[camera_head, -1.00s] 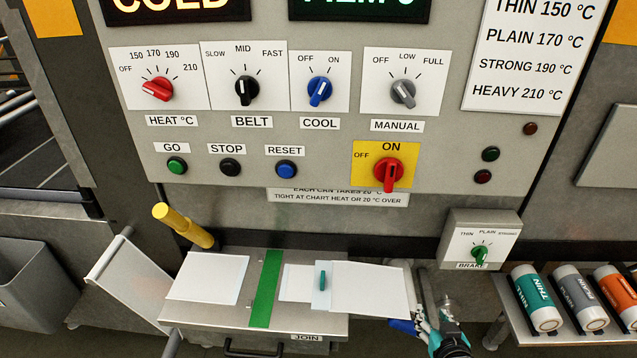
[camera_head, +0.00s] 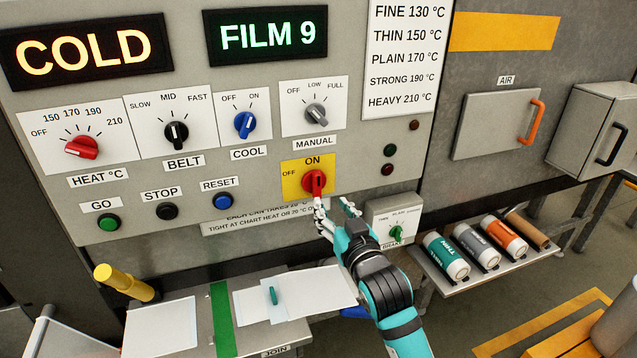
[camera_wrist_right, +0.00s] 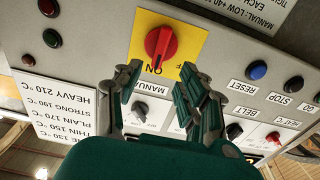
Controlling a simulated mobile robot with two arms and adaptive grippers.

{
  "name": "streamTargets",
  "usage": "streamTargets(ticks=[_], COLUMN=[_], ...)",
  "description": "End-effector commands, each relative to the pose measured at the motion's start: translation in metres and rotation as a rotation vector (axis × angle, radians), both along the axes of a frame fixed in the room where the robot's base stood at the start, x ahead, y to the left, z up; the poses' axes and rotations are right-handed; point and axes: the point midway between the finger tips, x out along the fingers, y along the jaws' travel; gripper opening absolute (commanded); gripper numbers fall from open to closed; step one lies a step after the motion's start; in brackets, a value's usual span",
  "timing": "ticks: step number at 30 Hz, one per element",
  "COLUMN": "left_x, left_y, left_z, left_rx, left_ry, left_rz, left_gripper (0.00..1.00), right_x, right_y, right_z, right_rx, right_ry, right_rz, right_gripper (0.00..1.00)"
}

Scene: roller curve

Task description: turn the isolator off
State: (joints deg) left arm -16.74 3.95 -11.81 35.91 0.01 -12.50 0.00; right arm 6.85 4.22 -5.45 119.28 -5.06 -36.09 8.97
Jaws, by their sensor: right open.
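The isolator is a red rotary knob (camera_head: 314,182) on a yellow plate (camera_head: 292,188) marked OFF at the left and ON at the top. Its handle stands upright, toward ON. The knob also shows in the right wrist view (camera_wrist_right: 161,43), upside down there, with its pointer toward ON. My right gripper (camera_head: 334,206) is open just below the knob, with its fingertips near the plate's lower edge. In the right wrist view its two fingers (camera_wrist_right: 160,85) are spread apart, with the knob beyond the tips and nothing between them. My left gripper is not in view.
Other knobs sit above: HEAT (camera_head: 82,147), BELT (camera_head: 176,134), COOL (camera_head: 245,124) and MANUAL (camera_head: 316,114). Push buttons (camera_head: 167,211) lie to the left. The BRAKE box (camera_head: 393,220) is close right of my gripper. A bench with white sheets (camera_head: 160,328) lies below.

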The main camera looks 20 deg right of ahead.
Motion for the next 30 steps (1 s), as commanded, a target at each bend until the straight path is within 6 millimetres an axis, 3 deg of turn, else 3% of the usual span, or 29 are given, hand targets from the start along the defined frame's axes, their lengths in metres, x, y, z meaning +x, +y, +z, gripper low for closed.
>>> streamTargets(ticks=[6,12,25,30], left_x=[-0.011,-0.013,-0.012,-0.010], left_y=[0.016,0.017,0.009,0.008], left_z=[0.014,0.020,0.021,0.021], left_rx=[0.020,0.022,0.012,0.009], left_ry=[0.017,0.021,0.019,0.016], left_rz=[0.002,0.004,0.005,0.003], left_gripper=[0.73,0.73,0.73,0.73], right_x=[0.047,0.075,0.085,0.085], right_y=[0.001,0.003,0.003,0.003], right_z=[0.003,0.001,0.000,0.000], right_rx=[-0.001,-0.001,-0.001,-0.001], right_ry=[0.000,0.000,0.000,0.000], right_rz=[-0.001,0.000,0.000,0.000], right_gripper=[0.40,0.40,0.40,0.19])
